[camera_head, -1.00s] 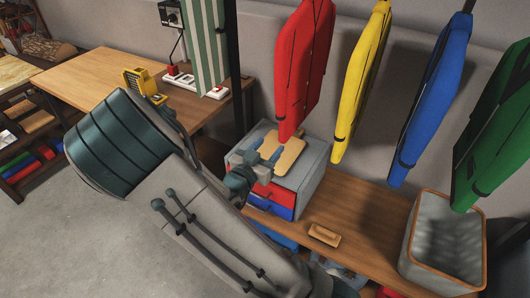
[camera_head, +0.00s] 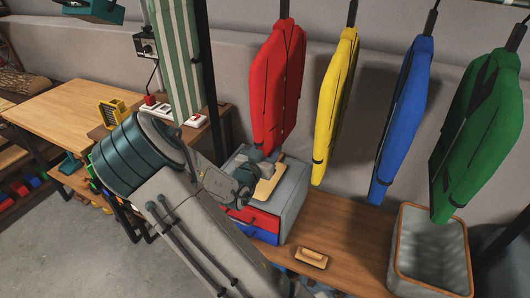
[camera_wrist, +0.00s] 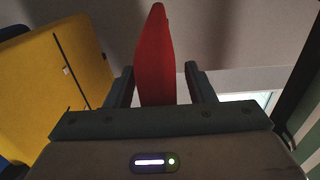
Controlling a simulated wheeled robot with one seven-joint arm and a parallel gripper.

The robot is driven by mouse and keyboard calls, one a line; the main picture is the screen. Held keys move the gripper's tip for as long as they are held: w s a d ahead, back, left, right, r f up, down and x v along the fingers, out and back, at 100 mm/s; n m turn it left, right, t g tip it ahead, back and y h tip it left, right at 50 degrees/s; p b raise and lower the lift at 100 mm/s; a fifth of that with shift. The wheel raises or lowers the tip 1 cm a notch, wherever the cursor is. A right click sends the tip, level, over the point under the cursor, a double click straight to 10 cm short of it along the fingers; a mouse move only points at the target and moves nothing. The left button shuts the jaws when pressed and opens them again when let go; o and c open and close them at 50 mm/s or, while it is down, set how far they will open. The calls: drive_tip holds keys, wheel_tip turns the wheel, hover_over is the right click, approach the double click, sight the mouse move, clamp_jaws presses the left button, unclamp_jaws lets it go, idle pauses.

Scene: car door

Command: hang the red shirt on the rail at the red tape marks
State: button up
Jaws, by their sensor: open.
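The red shirt (camera_head: 278,85) hangs upright in a row with the other shirts in the head view. Its support is cut off at the top edge, and neither the rail nor any red tape marks can be made out. My gripper (camera_head: 262,155) is at the shirt's lower end in the head view, its fingers mostly hidden. In the wrist view my gripper (camera_wrist: 158,70) is open, with one finger on each side of the red shirt (camera_wrist: 154,60). Gaps show beside the shirt, more clearly on the right; I cannot tell how deep it sits between the fingers.
A yellow shirt (camera_head: 336,105) hangs just right of the red one, with blue (camera_head: 403,120) and green (camera_head: 480,130) shirts beyond. A striped cloth (camera_head: 177,60) hangs left near a dark post (camera_head: 207,70). A grey drawer box (camera_head: 290,205) and basket (camera_head: 400,270) stand on the bench.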

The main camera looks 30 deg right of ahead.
clamp_jaws()
drive_tip(key=shift+r, duration=0.4)
drive_tip(key=shift+f, duration=0.2)
drive_tip(key=shift+f, duration=0.2)
unclamp_jaws()
